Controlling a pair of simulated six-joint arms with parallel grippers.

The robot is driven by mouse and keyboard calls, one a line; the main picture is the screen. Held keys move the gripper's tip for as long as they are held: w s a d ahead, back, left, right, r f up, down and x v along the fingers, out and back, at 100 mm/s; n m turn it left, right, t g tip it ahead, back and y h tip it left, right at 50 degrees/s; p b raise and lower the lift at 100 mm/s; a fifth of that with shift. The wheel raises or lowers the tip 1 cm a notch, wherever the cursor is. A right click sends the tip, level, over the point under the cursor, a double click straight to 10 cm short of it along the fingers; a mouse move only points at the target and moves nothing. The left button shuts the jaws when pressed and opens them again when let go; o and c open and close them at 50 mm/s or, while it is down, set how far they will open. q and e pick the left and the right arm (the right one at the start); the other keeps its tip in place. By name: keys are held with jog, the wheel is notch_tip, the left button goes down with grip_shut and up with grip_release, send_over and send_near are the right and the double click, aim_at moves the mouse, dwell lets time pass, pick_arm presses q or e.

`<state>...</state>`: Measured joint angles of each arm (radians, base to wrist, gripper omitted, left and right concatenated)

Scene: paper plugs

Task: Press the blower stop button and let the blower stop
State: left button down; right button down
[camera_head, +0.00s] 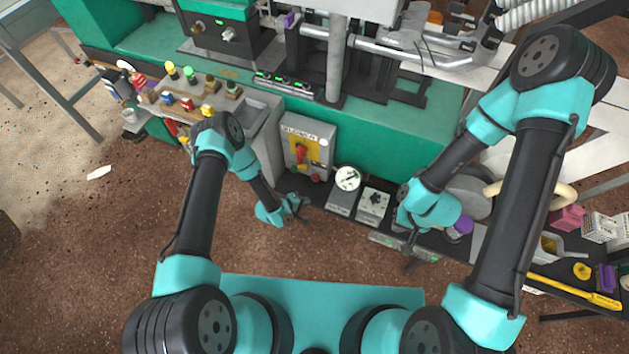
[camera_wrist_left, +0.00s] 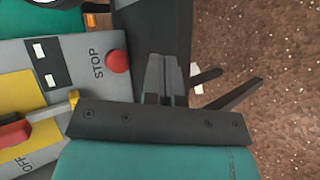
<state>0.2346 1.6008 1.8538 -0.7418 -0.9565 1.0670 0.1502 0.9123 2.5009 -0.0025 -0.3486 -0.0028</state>
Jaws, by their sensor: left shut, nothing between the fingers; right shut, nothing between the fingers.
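The blower stop button is a round red knob (camera_wrist_left: 118,61) beside the word STOP on a grey panel in the left wrist view. In the head view it is the small red dot (camera_head: 315,178) low on the grey control box (camera_head: 322,153). My left gripper (camera_head: 299,207) is shut and empty, below and left of that box. Its closed fingers (camera_wrist_left: 164,65) are to the right of the button in the left wrist view, with a visible gap across the picture; depth is hard to judge. My right gripper (camera_head: 411,246) is shut and empty near the bench's front edge.
A red rotary handle on a yellow plate (camera_head: 302,151) is close to the button. A round dial gauge (camera_head: 347,178) and a small grey box (camera_head: 373,203) stand to the right. A grey block with colored-top pieces (camera_head: 205,110) is at left. Brown floor lies in front.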

aim_at(311, 192)
pick_arm(q)
jog(key=shift+w+d, duration=0.35)
jog(key=shift+w, duration=0.75)
jog(key=shift+w+d, duration=0.4)
jog(key=shift+w, duration=0.75)
jog(key=shift+w+d, duration=0.35)
jog(key=shift+w, duration=0.75)
jog(key=shift+w, duration=0.15)
jog(key=shift+w+d, duration=0.15)
jog(key=shift+w, duration=0.1)
jog(key=shift+w+d, duration=0.15)
jog(key=shift+w, duration=0.3)
dwell(0.6)
jog(key=shift+s+a, duration=0.3)
jog(key=shift+s, duration=0.6)
jog(key=shift+s, duration=0.1)
jog(key=shift+s+a, duration=0.25)
jog(key=shift+s, duration=0.5)
jog(key=shift+s+a, duration=0.3)
jog(key=shift+s, duration=0.45)
jog(key=shift+s+a, duration=0.25)
jog(key=shift+s, duration=0.5)
